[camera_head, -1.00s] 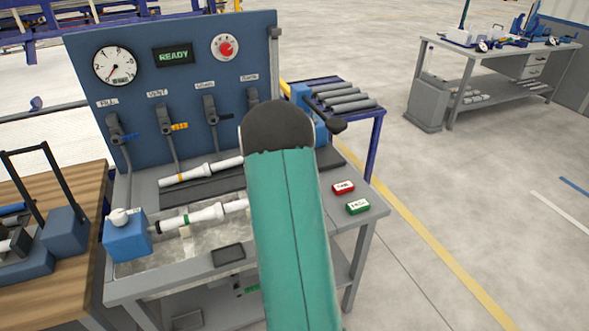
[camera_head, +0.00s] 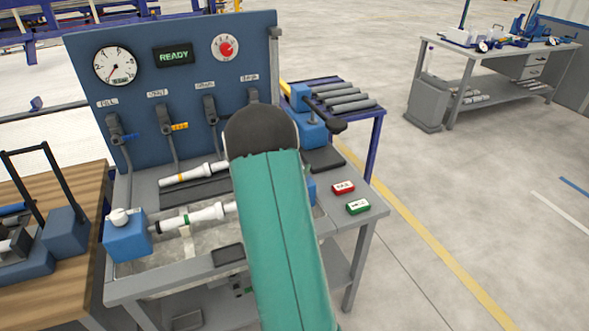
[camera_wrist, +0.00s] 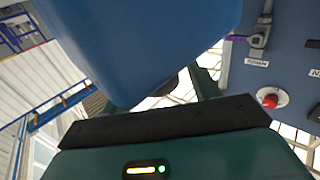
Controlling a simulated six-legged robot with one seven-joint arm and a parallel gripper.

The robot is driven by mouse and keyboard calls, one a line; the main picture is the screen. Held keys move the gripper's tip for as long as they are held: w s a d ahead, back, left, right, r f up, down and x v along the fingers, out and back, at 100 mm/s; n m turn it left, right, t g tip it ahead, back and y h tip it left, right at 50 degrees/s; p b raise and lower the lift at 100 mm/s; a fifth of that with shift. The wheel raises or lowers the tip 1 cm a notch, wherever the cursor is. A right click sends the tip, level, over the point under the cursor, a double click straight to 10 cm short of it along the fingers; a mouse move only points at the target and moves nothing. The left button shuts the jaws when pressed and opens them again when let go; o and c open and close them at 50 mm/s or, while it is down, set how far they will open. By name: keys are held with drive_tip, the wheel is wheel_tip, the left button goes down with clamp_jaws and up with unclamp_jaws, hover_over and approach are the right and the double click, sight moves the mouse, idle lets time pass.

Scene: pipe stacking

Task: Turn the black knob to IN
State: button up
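A black knob (camera_head: 335,125) sticks out on the right side of a blue block (camera_head: 311,132) at the back right of the grey bench (camera_head: 367,208). I cannot read any IN mark on it. My teal arm stands in front of the bench in the head view and hides my gripper there. In the wrist view, the dark front edge of my gripper (camera_wrist: 160,120) is close to a large blue body (camera_wrist: 140,40). A small dark part shows just past the lower edge of that blue body, too hidden to name.
The blue back panel carries a gauge (camera_head: 115,66), a READY display (camera_head: 173,56), a red dial (camera_head: 226,47) and several valve handles. White pipe pieces (camera_head: 190,217) lie on the bench. Red (camera_head: 343,187) and green (camera_head: 358,206) buttons sit at its right front. Grey pipes (camera_head: 345,96) lie on a rack behind.

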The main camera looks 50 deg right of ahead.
drive_tip(key=v, duration=1.3)
drive_tip(key=shift+s+a, duration=0.15)
drive_tip(key=shift+a, duration=0.2)
